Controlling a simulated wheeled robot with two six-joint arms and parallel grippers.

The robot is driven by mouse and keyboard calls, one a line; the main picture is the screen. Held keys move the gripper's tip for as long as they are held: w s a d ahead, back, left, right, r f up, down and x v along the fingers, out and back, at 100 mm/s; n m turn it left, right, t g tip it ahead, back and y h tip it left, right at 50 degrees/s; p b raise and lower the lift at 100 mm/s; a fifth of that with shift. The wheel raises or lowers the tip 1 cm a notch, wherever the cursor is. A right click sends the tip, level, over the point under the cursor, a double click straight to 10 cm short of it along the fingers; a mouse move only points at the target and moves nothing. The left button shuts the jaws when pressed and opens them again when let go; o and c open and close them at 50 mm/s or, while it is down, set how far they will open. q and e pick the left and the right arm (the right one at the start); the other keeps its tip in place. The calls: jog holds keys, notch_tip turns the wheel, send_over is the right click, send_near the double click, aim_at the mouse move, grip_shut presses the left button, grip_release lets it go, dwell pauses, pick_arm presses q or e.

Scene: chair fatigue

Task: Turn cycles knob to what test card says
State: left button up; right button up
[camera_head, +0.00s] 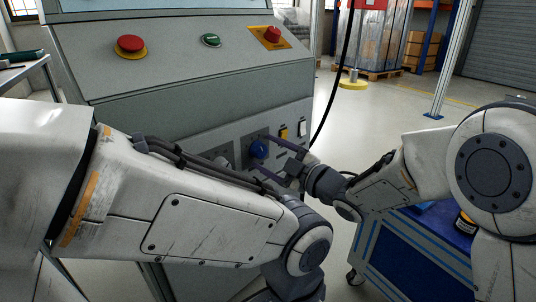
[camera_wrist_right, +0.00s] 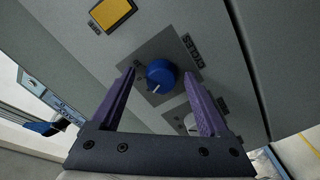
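The blue cycles knob (camera_head: 258,149) is on the grey panel of the machine's front. In the right wrist view the knob (camera_wrist_right: 161,72) shows a pale pointer mark on its edge, beside a partly readable label (camera_wrist_right: 187,46). My right gripper (camera_head: 265,155) is open at the panel. In the wrist view its two purple fingers (camera_wrist_right: 158,84) stand on either side of the knob, with gaps visible; depth of reach is hard to tell. My left arm crosses the lower foreground, and its gripper fingers are out of sight. I cannot make out a test card.
A second dial (camera_wrist_right: 188,121) is partly hidden behind a finger. A yellow switch (camera_wrist_right: 111,14) is on the same panel. A red emergency button (camera_head: 130,44), a green button (camera_head: 211,40) and a red rotary switch (camera_head: 271,35) are above. A blue cart (camera_head: 408,262) stands right.

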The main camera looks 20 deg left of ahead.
jog(key=shift+s+d, duration=0.15)
jog(key=shift+d, duration=0.1)
jog(key=p+v, duration=0.3)
jog(key=v, duration=0.6)
jog(key=shift+s+d, duration=0.2)
jog(key=shift+d, duration=0.15)
jog(key=shift+p, duration=0.35)
